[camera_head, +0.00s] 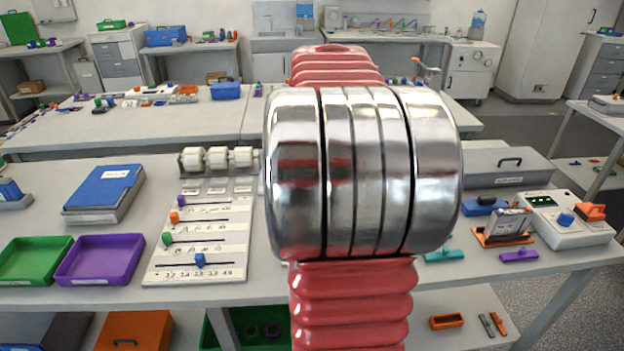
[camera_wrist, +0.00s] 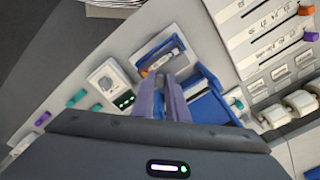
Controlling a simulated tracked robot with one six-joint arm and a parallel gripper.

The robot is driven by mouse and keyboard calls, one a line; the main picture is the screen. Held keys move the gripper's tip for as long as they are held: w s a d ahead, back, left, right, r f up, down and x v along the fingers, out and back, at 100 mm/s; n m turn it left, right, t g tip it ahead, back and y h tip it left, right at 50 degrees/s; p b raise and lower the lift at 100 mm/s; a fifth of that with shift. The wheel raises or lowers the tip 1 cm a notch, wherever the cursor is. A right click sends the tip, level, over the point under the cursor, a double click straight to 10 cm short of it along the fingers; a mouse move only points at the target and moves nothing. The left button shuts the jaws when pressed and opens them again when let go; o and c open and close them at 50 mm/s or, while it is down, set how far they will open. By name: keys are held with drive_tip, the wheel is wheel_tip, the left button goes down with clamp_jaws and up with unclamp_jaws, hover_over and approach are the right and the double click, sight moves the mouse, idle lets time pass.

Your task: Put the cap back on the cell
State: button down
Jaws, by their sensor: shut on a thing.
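My gripper (camera_wrist: 168,82) shows in the wrist view as two purple-grey fingers close together. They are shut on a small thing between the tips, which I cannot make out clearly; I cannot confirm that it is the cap. Beyond the tips lies a blue-framed tray (camera_wrist: 141,51) with a pale inside. In it is a slim grey piece (camera_wrist: 161,60) with an orange end, perhaps the cell; the fingers partly cover this area. I cannot tell whether the fingers touch the tray. In the head view my own arm hides the gripper and the middle of the bench.
A white device with a green display (camera_wrist: 124,100) stands left of the tray, and a blue box (camera_wrist: 212,105) right of it. In the head view, green (camera_head: 35,262) and purple (camera_head: 100,260) trays and a slider board (camera_head: 155,262) are at left. The bench's front edge is close.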

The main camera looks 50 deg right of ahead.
drive_tip(key=shift+f, duration=3.1)
drive_tip(key=shift+a+f, duration=0.1)
drive_tip(key=shift+f, duration=0.4)
idle(0.6)
idle(0.4)
drive_tip(key=c, duration=1.2)
unclamp_jaws()
drive_tip(key=shift+r, duration=3.5)
drive_tip(key=shift+c, duration=0.5)
